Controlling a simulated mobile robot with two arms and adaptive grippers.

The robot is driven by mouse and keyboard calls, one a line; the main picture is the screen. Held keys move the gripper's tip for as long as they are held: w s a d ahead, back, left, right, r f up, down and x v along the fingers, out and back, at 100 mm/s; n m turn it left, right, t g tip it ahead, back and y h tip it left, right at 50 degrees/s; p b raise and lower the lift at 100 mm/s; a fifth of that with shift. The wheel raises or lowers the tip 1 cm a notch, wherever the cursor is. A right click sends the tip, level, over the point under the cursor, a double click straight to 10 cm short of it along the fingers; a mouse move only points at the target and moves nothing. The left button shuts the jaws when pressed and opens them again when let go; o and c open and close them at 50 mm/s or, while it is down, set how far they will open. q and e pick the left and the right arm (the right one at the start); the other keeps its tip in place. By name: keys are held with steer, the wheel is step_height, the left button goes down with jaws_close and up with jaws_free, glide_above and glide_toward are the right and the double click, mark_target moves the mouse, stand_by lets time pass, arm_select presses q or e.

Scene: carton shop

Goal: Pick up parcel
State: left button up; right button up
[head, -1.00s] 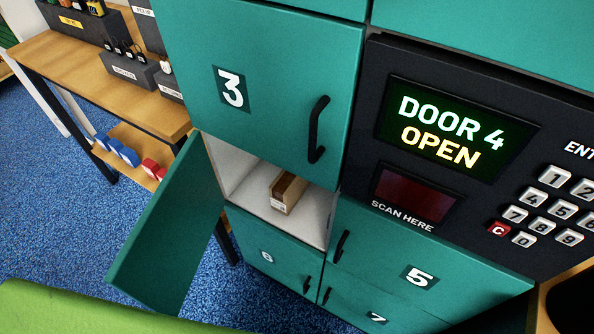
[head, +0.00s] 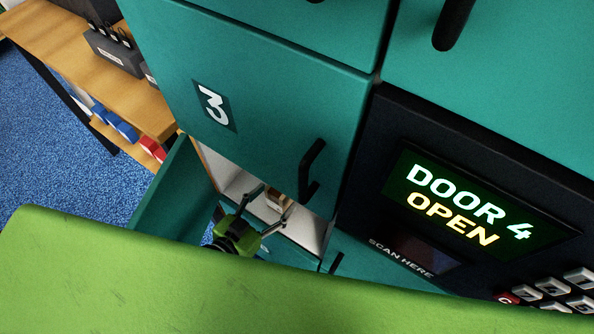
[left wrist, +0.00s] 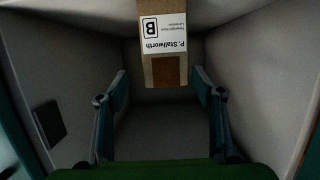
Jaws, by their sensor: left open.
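The parcel (left wrist: 165,50) is a small brown box with a white label reading "P. Stallworth" and a letter B. It lies inside the open locker compartment (head: 228,174) below door 3, and in the head view a bit of the parcel (head: 278,200) shows behind my gripper. My left gripper (head: 268,207) is at the compartment's mouth, fingers spread and empty. In the left wrist view its two fingers (left wrist: 160,88) stand apart, one on each side of the parcel's line, with the parcel ahead between them. My right gripper is not in view.
The open teal door (head: 165,192) stands at the left of the compartment. Closed door 3 (head: 260,100) is directly above. A dark panel (head: 372,170) with a screen reading "DOOR 4 OPEN" is at the right. A wooden shelf (head: 85,55) stands at the far left.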

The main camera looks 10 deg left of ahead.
arm_select(q)
steer(key=x, duration=0.5)
steer(key=shift+w+f, duration=0.1)
steer(key=shift+a+x, duration=0.15)
steer(key=shift+x, duration=1.2)
steer(key=shift+a+x, duration=0.2)
steer(key=shift+x, duration=1.15)
jaws_close()
steer(key=shift+w+r+p, duration=0.15)
steer(key=shift+r+p, duration=0.1)
steer(key=shift+p, duration=0.05)
